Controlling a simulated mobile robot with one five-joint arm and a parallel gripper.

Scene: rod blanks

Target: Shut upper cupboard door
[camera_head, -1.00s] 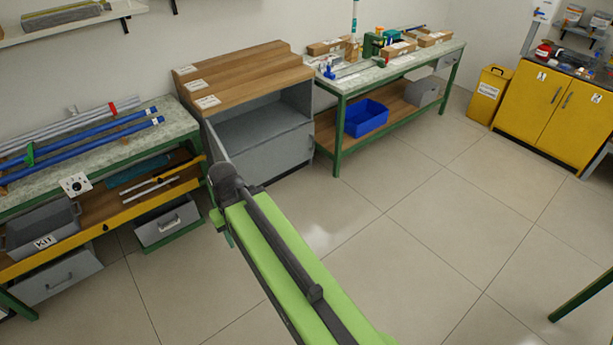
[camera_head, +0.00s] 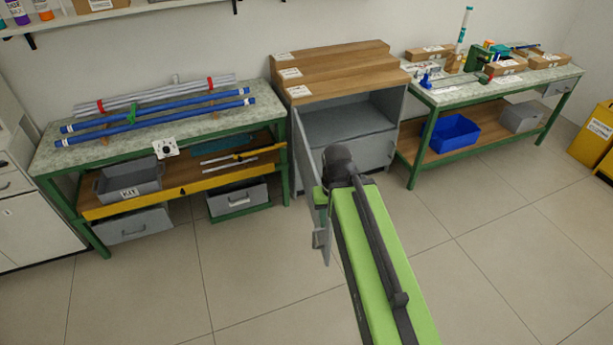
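The grey cupboard (camera_head: 389,160) stands against the wall under a stepped wooden top. Its upper compartment (camera_head: 350,122) is open and looks empty. The upper door (camera_head: 305,150) stands swung out from the left side, seen nearly edge-on. A grey handle (camera_head: 320,240) shows near its free edge. My green arm reaches up from the bottom right, and its dark joint overlaps the door and the cupboard front in the picture. My gripper's fingers are hidden behind the arm. I cannot tell whether anything touches the door.
A workbench (camera_head: 50,158) with blue and grey rods stands close on the left. Another bench (camera_head: 470,90) with a blue bin (camera_head: 453,133) stands on the right. The tiled floor (camera_head: 510,245) in front is clear. A yellow bin (camera_head: 593,138) is at the far right.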

